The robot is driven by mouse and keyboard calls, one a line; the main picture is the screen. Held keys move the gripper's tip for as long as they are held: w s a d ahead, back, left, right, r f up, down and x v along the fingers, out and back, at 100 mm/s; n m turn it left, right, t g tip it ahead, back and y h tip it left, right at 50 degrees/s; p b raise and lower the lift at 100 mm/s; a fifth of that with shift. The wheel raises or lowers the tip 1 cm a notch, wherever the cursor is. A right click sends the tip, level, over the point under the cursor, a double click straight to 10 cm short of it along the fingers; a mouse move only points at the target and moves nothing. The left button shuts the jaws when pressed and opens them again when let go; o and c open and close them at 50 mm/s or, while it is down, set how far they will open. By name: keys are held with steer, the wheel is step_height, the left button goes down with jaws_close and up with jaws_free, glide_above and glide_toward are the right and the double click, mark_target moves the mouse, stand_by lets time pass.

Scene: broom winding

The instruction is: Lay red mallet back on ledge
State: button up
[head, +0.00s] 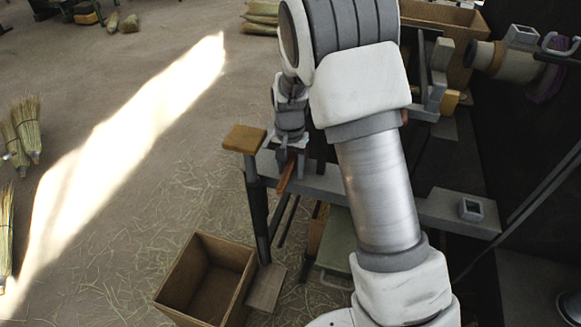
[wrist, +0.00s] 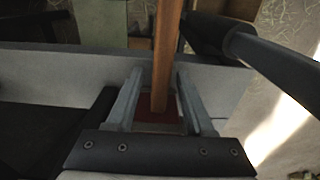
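The red mallet shows in the wrist view as a brown wooden handle (wrist: 166,60) and a dark red part (wrist: 148,103) low between my fingers. In the head view, its handle (head: 287,175) sticks out below my gripper (head: 291,150). In the wrist view, the fingers of my gripper (wrist: 158,75) stand apart on either side of the mallet. I cannot tell whether they touch it. The grey ledge (wrist: 60,72) runs across behind the handle; it also shows in the head view (head: 330,188). Whether the mallet rests on the ledge is hidden.
A wooden block (head: 244,138) tops a dark post at the ledge's left end. An open wooden box (head: 205,280) stands on the floor below. A small square metal socket (head: 471,208) sits on the right part. A dark bar (wrist: 270,60) is close to the right of my fingers.

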step_height(320, 180, up, 16)
steer(key=p, duration=0.5)
steer(key=s+d+r+n+t+y, duration=0.1)
steer(key=s+d+r, duration=0.2)
steer(key=s+r, duration=0.3)
steer(key=s+d+r+n+t, duration=0.1)
steer(key=s+d+r, duration=0.2)
steer(key=s+r, duration=0.3)
steer(key=s+d+r+n+t+h, duration=0.1)
steer(key=s+d+r+n+t, duration=0.15)
steer(key=s, duration=1.15)
step_height(320, 180, up, 13)
steer(key=p, duration=1.4)
steer(key=shift+d+r+t, duration=0.2)
steer(key=shift+d+t, duration=0.15)
steer(key=shift+d, duration=0.05)
